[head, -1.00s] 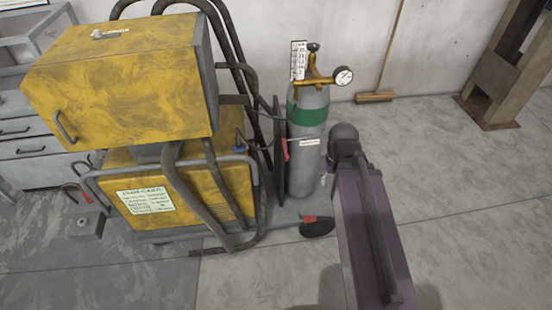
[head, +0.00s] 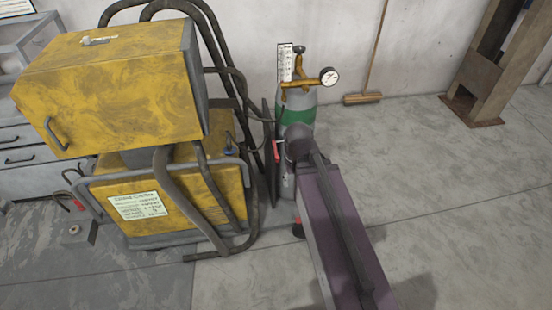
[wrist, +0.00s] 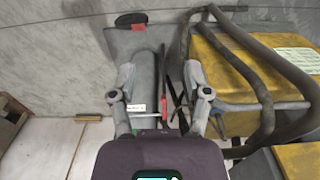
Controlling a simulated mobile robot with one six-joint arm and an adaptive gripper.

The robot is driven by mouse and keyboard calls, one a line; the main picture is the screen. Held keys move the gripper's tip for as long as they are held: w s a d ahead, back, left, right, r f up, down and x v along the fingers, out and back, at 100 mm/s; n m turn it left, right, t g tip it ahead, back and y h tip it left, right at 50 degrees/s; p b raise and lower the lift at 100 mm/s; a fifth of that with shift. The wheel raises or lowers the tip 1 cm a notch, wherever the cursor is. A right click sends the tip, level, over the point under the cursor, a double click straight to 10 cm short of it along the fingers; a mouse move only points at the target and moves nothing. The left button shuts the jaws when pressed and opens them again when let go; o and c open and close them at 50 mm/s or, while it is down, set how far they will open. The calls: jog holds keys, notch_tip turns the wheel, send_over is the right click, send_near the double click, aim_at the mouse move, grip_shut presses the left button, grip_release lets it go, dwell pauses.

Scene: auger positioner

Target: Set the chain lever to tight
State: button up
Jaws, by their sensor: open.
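The chain lever, a short red-handled lever (head: 277,150), sits at the left side of the grey gas cylinder with the green band (head: 297,112). In the wrist view the red lever (wrist: 164,106) shows between the two fingers, beside a small white label on the cylinder (wrist: 145,80). My gripper (wrist: 160,75) is open, with one finger to each side of the lever and nothing held. I cannot tell how far the fingers are from the lever. The chain itself is not clear.
A yellow welding machine (head: 110,80) with thick dark hoses (head: 240,90) stands close left of the cylinder. A brass regulator with gauge (head: 329,77) tops the cylinder.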

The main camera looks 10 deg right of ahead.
aim_at(278, 157)
jog(key=w+f+n+t+b, duration=0.1)
jog(key=w+f+t+b, duration=0.1)
jog(key=w, duration=1)
jog(key=w+f+t+b, duration=0.2)
jog(key=w+f+b, duration=0.3)
jog(key=w, duration=0.6)
jog(key=shift+w+f+n+t+b, duration=0.15)
jog(key=shift+w+n+t+b, duration=0.2)
jog(key=shift+b, duration=0.55)
jog(key=shift+w+f, duration=0.1)
jog(key=shift+f, duration=0.15)
jog(key=b+x, duration=1.2)
jog(key=x, duration=0.1)
jog(key=shift+d+f+b, duration=0.15)
jog(key=shift+f+b, duration=0.05)
jog(key=shift+b, duration=0.15)
